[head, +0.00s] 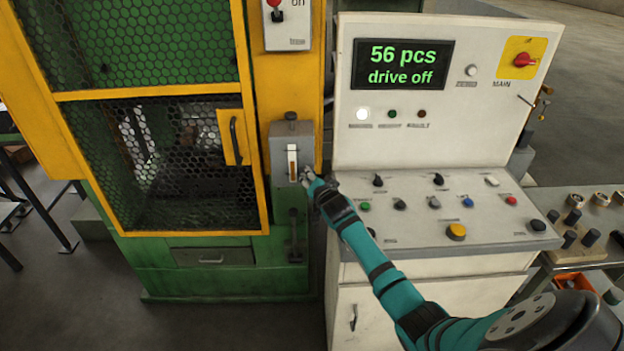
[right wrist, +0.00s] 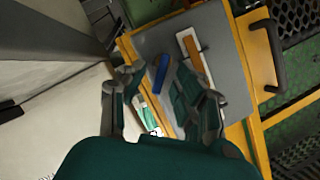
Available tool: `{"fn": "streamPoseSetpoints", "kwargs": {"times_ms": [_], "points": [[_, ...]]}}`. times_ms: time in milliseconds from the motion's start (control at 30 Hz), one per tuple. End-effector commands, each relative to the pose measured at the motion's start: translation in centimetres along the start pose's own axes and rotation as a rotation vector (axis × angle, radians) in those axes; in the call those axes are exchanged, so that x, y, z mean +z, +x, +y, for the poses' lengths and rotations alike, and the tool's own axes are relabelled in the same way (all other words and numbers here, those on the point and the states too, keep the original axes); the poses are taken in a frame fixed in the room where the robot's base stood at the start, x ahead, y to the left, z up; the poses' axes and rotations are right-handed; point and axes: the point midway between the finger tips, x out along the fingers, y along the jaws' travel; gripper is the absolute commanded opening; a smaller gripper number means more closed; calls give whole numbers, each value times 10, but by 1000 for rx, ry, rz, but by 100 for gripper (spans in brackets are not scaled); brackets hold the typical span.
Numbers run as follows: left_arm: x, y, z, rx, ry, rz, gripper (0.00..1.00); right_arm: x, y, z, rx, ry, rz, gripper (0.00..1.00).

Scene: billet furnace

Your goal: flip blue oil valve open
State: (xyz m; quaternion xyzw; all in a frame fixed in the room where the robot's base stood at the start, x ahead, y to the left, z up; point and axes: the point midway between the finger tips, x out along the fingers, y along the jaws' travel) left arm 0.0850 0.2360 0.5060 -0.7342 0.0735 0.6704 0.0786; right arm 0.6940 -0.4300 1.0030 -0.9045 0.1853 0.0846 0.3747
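The blue oil valve (right wrist: 160,74) shows as a short blue lever on the grey oil unit (right wrist: 225,55) in the right wrist view. In the head view the grey oil unit (head: 279,143), with its sight glass, is on the yellow machine post; I cannot make out the blue lever there, where my gripper is in front. My right gripper (head: 307,177) is at the lower right edge of that unit. In the right wrist view my right gripper (right wrist: 170,88) is open, with its fingers on either side of the lever and a visible gap to it. My left gripper is out of view.
The white control console (head: 440,130), with buttons and a display reading "56 pcs, drive off", stands right of the unit. The yellow mesh guard door (head: 185,160) with its black handle (head: 235,141) is to the left. A workbench with several dark parts is at the right.

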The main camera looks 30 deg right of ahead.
Motion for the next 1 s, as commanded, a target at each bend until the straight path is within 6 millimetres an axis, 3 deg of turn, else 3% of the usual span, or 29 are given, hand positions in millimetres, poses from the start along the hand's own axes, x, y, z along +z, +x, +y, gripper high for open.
{"fn": "streamPoseSetpoints", "kwargs": {"times_ms": [67, 333, 767, 1000], "points": [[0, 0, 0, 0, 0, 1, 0, 0, 0, 0, 0, 0, 0, 33], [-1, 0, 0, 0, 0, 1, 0, 0, 0, 0, 0, 0, 0, 0], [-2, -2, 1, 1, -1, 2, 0, 0, 0, -2, 13, -28, -1, 0], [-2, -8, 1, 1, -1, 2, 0, 0, 0, -6, 62, -148, -1, 0]]}}
